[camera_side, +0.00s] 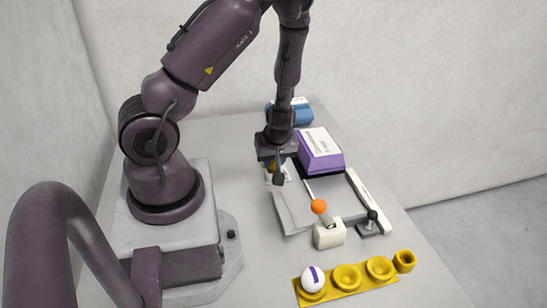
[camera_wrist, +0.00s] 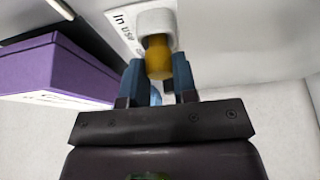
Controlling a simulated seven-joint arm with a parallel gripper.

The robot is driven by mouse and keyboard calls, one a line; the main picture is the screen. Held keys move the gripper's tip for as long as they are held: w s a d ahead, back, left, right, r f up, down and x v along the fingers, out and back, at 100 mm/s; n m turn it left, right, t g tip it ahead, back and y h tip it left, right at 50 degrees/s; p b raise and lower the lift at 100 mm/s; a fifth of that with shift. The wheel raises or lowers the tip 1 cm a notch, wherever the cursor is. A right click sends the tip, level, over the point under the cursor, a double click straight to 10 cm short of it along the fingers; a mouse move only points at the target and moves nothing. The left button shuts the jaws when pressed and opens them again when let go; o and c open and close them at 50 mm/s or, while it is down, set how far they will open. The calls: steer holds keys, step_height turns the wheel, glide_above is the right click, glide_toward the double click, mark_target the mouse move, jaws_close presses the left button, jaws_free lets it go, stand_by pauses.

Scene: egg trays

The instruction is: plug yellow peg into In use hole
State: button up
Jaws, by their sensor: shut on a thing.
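My gripper (camera_side: 274,168) points down beside the purple box in the side view. In the wrist view my gripper (camera_wrist: 159,75) is shut on the yellow peg (camera_wrist: 158,58), with one blue-grey finger on each side. The far end of the peg meets a white rounded socket (camera_wrist: 156,22) beside the label "In use" (camera_wrist: 123,22). The peg hides the hole, so I cannot tell how deep it sits. In the side view only a bit of the yellow peg (camera_side: 271,167) shows between the fingers.
A purple box (camera_side: 322,158) with a white top stands right of my gripper. A yellow holder (camera_side: 345,293) with a white egg (camera_side: 313,279) is nearest.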

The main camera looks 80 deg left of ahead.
steer(key=shift+f, duration=0.45)
stand_by(0.4)
steer(key=o, duration=1)
steer(key=shift+c, duration=0.2)
steer(key=v, duration=1.3)
steer(key=shift+r, duration=0.9)
steer(key=shift+r, duration=1.75)
